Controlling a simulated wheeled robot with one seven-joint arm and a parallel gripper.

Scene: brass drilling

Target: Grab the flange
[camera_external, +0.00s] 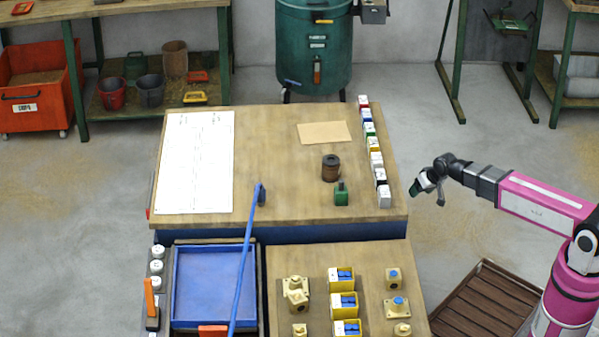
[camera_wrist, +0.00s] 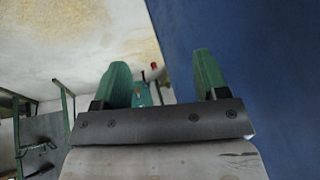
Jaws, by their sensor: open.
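Several brass-coloured parts with flat bases and raised bosses stand on the front wooden table. A stacked-looking one (camera_external: 297,297) is on the left of that table, and others with flange-like bases (camera_external: 397,308) are on the right. I cannot tell which of them is the flange. My gripper (camera_external: 414,189) is to the right of the rear table's right edge, well away from the brass parts. In the wrist view its two green fingers (camera_wrist: 160,80) are apart with nothing between them. No brass part shows in the wrist view.
Small yellow bins (camera_external: 343,305) with blue items stand between the brass parts. A row of coloured blocks (camera_external: 375,158) lines the rear table's right edge. A blue tray (camera_external: 207,285) lies front left.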

